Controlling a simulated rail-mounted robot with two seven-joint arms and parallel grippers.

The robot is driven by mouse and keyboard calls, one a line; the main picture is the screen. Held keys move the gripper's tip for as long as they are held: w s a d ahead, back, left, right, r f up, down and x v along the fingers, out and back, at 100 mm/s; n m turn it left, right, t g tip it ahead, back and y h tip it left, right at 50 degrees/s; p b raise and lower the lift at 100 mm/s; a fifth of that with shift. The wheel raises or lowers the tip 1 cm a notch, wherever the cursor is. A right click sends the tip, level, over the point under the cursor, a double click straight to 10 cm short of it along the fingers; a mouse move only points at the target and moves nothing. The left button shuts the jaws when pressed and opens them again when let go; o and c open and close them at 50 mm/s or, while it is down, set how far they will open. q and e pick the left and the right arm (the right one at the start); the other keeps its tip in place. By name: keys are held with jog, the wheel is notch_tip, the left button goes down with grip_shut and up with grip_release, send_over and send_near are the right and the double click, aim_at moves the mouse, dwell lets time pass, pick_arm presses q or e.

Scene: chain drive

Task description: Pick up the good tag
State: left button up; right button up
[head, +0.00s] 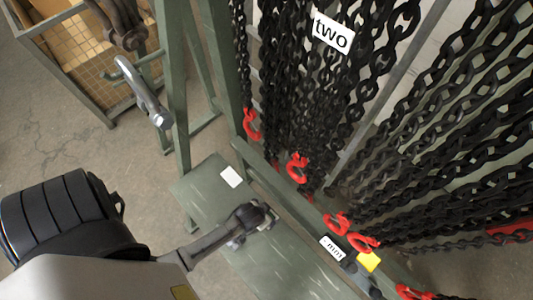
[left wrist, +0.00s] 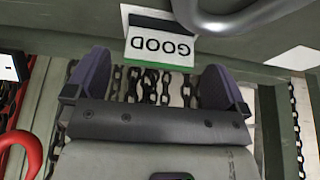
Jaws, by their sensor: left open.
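The good tag (left wrist: 158,47) is white with a dark band and a green edge. It shows in the left wrist view at top centre with its lettering upside down, against a green-grey surface. My left gripper (left wrist: 155,65) is open, its two dark fingers to either side below the tag. Nothing is between them but a view of chains behind. In the head view my left gripper (head: 246,218) reaches over the green bench, seen side-on. I cannot make out the good tag there. My right gripper is not in view.
A grey metal shackle (left wrist: 245,14) lies close by the tag. A blank white label (head: 230,176) is on the green bench (head: 205,192). Black chains with red hooks (head: 297,167) hang at right, with a "two" tag (head: 332,33). A mesh crate (head: 92,70) stands upper left.

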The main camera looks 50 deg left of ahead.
pick_arm(q)
jog(key=shift+x, duration=1.95)
jog(key=shift+w, duration=0.1)
jog(key=shift+c, duration=0.5)
jog(key=shift+r, duration=0.1)
jog(key=c, duration=0.7)
